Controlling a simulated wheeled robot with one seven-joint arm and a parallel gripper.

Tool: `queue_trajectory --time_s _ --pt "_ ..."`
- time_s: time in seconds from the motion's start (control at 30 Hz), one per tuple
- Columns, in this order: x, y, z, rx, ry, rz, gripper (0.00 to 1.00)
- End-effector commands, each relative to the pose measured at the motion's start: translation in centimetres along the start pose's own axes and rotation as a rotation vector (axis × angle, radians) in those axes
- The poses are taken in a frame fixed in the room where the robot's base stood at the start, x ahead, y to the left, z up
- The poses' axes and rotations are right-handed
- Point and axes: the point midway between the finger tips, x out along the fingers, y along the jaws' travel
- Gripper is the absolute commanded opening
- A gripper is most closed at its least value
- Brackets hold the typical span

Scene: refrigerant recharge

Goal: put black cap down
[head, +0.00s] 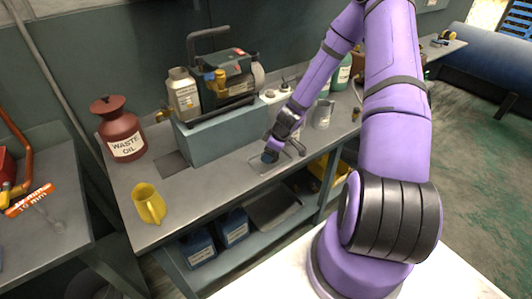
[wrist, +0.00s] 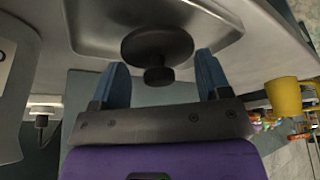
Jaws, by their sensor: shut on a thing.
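The black cap (wrist: 157,46) is a dark disc with a small knob, seen in the wrist view between the blue fingertips of my gripper (wrist: 162,75). The fingers are closed on the sides of its disc. The cap is over a shallow grey metal tray (wrist: 90,28); I cannot tell whether it touches the tray's floor. In the head view my gripper (head: 270,157) points down at the tray (head: 264,173) on the bench, and the cap is hidden there.
A grey-blue box (head: 222,127) carrying a pump (head: 225,78) stands behind and left of the tray. A red waste oil can (head: 121,130) and a yellow jug (head: 149,206) stand further left. A metal jug (head: 323,114) stands to the right. The bench's front edge is close.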

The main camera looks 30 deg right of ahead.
Motion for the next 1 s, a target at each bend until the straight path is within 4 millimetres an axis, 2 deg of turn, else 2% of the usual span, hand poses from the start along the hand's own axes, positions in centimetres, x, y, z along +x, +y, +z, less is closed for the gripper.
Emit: queue_trajectory --time_s 0.2,0.63,0.67,0.7,1.0 --pt "1.3 -0.1 1.5 0.002 0.001 -0.001 0.47" --pt "1.7 -0.1 1.7 -0.001 0.001 0.000 0.47" --pt "1.6 0.0 1.7 -0.002 0.001 0.000 0.77" --pt "1.6 0.0 1.7 -0.001 0.001 0.001 0.81" --pt "1.6 0.0 1.7 0.000 0.000 0.002 0.81"
